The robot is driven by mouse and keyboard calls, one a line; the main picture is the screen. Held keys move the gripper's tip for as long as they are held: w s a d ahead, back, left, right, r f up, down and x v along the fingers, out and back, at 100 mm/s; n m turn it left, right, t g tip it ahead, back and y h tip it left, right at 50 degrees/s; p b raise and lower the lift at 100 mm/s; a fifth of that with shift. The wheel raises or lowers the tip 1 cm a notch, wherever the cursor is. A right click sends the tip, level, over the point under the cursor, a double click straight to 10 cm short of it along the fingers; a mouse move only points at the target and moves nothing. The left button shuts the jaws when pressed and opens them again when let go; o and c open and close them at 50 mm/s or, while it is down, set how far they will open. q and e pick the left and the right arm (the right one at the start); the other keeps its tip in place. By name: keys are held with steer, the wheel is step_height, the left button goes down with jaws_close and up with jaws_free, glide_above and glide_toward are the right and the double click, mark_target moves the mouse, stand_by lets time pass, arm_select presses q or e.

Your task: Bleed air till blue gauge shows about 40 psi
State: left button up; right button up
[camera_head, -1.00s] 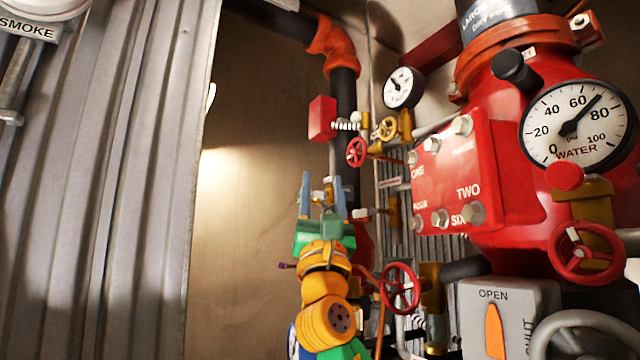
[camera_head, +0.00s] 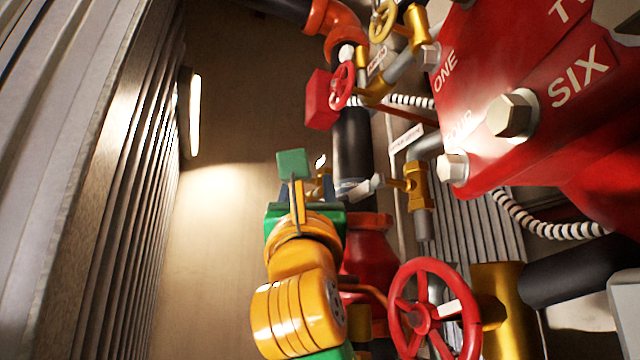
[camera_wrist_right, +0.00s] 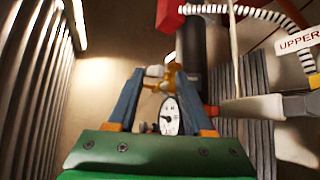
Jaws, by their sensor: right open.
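My right gripper (camera_head: 308,188) is raised in the middle of the head view, partly hidden behind its own wrist. In the right wrist view the gripper (camera_wrist_right: 166,82) has its two blue fingers apart. A brass fitting with a pale handle (camera_wrist_right: 158,72) shows between and beyond the fingertips; contact cannot be told. A small white-faced gauge (camera_wrist_right: 170,116) shows between the fingers; its reading is too small to make out. No blue gauge can be made out. A brass valve with a pale lever (camera_head: 415,183) is to the right of the gripper. My left gripper is not in view.
A red handwheel (camera_head: 432,312) is at lower right. A red box (camera_head: 322,100) and small red wheel (camera_head: 342,85) are above the gripper. The large red valve body (camera_head: 480,70) fills the upper right. The tan wall (camera_head: 215,240) to the left is clear.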

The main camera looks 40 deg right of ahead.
steer(key=p+x, duration=0.5)
steer(key=x, duration=0.1)
steer(key=shift+r, duration=0.35)
steer(key=shift+a, duration=0.25)
jaws_close()
